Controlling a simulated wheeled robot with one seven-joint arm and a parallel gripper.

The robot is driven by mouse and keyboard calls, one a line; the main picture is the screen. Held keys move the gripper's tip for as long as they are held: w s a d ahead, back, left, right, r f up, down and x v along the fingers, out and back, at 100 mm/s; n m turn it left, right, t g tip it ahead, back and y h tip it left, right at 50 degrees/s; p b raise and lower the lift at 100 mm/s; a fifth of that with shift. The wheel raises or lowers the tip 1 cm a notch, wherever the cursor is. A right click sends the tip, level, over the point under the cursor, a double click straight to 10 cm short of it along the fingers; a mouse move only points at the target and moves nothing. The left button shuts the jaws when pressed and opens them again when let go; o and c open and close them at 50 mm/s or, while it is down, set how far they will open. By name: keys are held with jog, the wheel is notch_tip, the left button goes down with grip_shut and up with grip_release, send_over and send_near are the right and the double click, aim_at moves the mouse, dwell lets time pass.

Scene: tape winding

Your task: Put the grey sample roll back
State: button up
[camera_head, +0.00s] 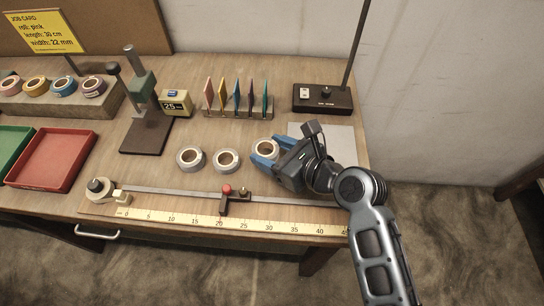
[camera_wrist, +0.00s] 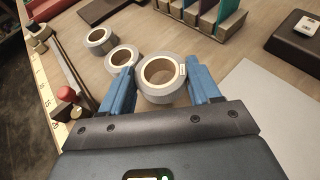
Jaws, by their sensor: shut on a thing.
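My gripper (camera_head: 263,153) has its blue fingers shut on a grey roll (camera_head: 272,147) at the right end of a row of three grey rolls. In the wrist view the held grey roll (camera_wrist: 161,92) sits between the two fingers and bears a small white label on its right side. I cannot tell whether it touches the table. The other two grey rolls, a left one (camera_head: 189,166) and a middle one (camera_head: 227,168), lie flat on the table, apart from my gripper. They also show in the wrist view, beyond the left finger.
A ruler (camera_head: 170,219) and a rail with a red-knobbed slider (camera_head: 228,197) run along the front. A grey sheet (camera_head: 340,137) and a dark stand base (camera_head: 325,102) are at right. Colored cards (camera_head: 237,111) stand behind. Red tray (camera_head: 52,158) and colored rolls (camera_head: 93,86) are at left.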

jog(key=shift+f, duration=1.3)
jog(key=shift+f, duration=0.1)
jog(key=o, duration=1.1)
jog(key=shift+s+d, duration=0.1)
jog(key=v, duration=1.2)
